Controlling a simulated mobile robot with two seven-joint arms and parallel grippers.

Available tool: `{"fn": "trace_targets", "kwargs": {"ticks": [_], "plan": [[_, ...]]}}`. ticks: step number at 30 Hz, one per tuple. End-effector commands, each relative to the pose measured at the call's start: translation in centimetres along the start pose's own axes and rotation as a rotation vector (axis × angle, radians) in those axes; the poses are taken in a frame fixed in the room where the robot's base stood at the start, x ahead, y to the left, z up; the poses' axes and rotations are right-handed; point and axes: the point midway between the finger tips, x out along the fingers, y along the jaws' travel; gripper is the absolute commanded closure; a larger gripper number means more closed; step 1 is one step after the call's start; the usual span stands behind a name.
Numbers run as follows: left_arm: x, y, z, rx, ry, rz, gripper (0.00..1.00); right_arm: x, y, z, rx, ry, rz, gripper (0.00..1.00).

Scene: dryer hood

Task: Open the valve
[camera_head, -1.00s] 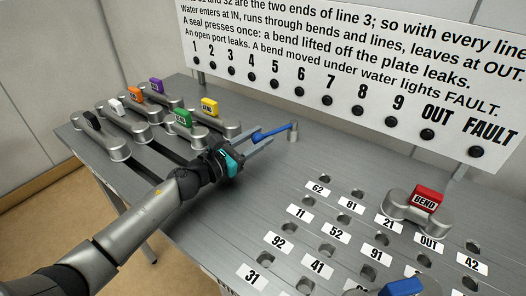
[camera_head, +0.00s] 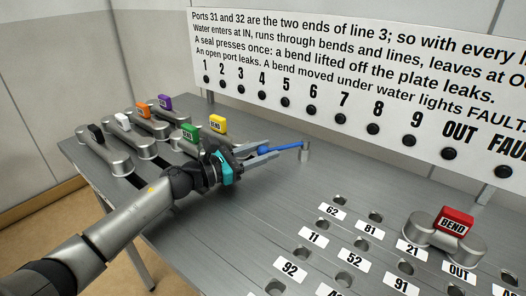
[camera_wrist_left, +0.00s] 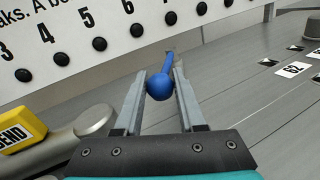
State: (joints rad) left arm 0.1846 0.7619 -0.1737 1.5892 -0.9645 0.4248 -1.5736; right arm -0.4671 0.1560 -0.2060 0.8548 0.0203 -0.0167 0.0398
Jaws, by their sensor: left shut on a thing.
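The valve has a blue lever (camera_head: 287,147) on a short grey post (camera_head: 305,152) near the back of the metal table. The lever reaches left from the post, and its round knob (camera_wrist_left: 160,87) shows between my fingers in the left wrist view. My left gripper (camera_head: 268,152) is shut on the lever's knob end; in the wrist view the fingers (camera_wrist_left: 159,90) stand on either side of the ball. The far end of the lever is partly hidden by the fingers in the head view. My right gripper is not in view.
Bends with coloured blocks, such as the yellow one (camera_head: 217,124) and green one (camera_head: 190,132), lie left of my gripper. A red-block bend (camera_head: 453,222) sits on the port plate at right. A sign with a row of dark lamps (camera_head: 343,118) stands behind.

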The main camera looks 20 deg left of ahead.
Motion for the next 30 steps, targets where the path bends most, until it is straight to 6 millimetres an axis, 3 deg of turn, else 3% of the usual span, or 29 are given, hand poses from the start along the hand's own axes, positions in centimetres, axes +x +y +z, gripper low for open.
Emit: {"fn": "trace_targets", "kwargs": {"ticks": [1,2,9,20,30], "plan": [[-0.3,0.6,-0.6,0.006,0.0,0.015,1.0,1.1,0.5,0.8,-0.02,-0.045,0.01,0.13],[-0.3,0.6,-0.6,0.006,0.001,0.016,0.58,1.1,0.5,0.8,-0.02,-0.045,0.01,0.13],[-0.2,0.3,-0.7,0.004,0.001,0.011,0.31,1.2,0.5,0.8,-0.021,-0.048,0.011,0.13],[-0.6,0.2,-0.8,0.002,0.001,0.008,0.31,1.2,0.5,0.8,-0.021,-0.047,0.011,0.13],[-4.7,0.2,-0.9,-0.001,0.002,0.009,0.31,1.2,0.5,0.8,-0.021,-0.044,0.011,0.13]]}}
